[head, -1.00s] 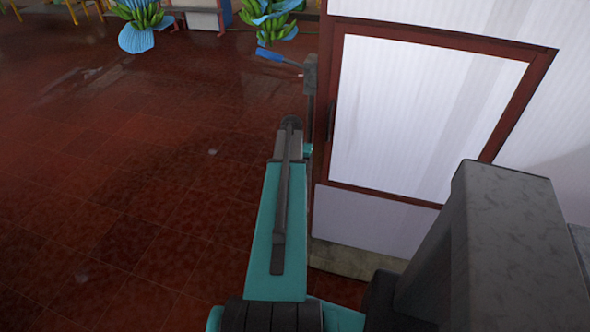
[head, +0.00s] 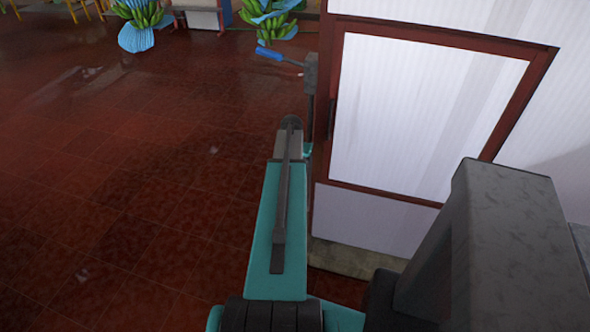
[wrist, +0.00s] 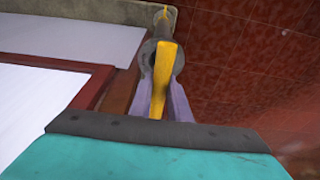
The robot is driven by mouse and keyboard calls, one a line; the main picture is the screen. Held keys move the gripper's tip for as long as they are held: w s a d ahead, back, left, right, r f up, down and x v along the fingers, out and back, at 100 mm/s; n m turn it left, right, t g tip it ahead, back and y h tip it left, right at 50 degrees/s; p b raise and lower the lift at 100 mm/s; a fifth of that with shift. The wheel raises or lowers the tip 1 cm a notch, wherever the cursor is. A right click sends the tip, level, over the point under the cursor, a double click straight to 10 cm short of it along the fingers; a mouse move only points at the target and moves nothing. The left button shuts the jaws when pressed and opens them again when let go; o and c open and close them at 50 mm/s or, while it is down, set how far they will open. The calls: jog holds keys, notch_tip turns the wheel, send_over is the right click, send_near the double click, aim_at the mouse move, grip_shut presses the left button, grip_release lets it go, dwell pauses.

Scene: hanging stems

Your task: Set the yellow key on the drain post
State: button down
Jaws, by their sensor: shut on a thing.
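In the wrist view, the yellow key (wrist: 163,85) is pinched between the two purple fingers of my gripper (wrist: 168,98). The key runs lengthwise away from the palm. A grey round-ended cylinder (wrist: 154,48) lies right at the key's far end, with a small yellow tip beyond it. I cannot tell whether this cylinder is part of the key or the drain post. In the head view my gripper and the key are hidden behind my arm, and I cannot make out the drain post with certainty.
A white panelled door with a red-brown frame (head: 440,35) stands close on the right, above a pale concrete plinth (head: 350,260). Open tiled floor (head: 110,180) lies left; banana bunches (head: 140,18) hang at the back.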

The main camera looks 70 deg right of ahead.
jog(key=c, duration=1.6)
grip_release()
jog(key=o, duration=0.4)
jog(key=shift+r, duration=0.15)
jog(key=shift+r+p, duration=2.15)
jog(key=shift+r, duration=2)
